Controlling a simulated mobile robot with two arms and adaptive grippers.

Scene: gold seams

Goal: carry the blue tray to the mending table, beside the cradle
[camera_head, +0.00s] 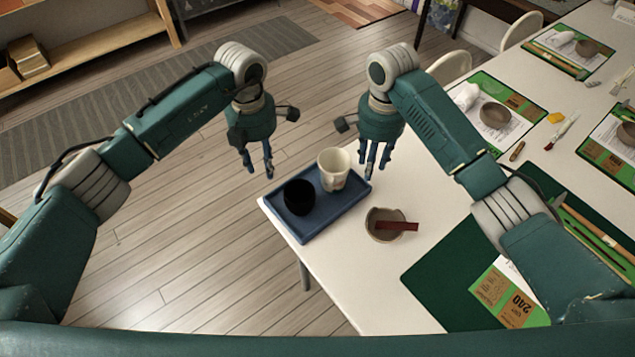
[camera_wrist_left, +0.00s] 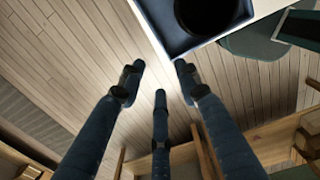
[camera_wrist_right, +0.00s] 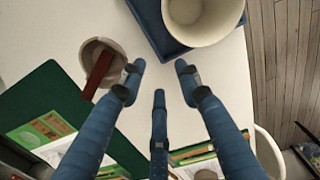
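The blue tray (camera_head: 335,208) lies flat on the corner of a white table (camera_head: 345,262). A black cup (camera_head: 298,197) and a cream cup (camera_head: 333,168) stand on it. My left gripper (camera_head: 258,168) is open and empty, just off the tray's far-left end and over the floor. In the left wrist view its fingers (camera_wrist_left: 160,76) are spread, with the tray's edge (camera_wrist_left: 168,36) ahead. My right gripper (camera_head: 374,168) is open and empty by the tray's right end, near the cream cup. In the right wrist view its spread fingers (camera_wrist_right: 160,76) point towards the tray (camera_wrist_right: 154,24). I cannot identify a cradle.
A brown bowl (camera_head: 376,226) with a dark red strip (camera_head: 398,226) across it sits close right of the tray. A green mat (camera_head: 438,272) lies further right. More bowls, papers and tools cover the table's far part. Bare wooden floor (camera_head: 190,262) lies to the left.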

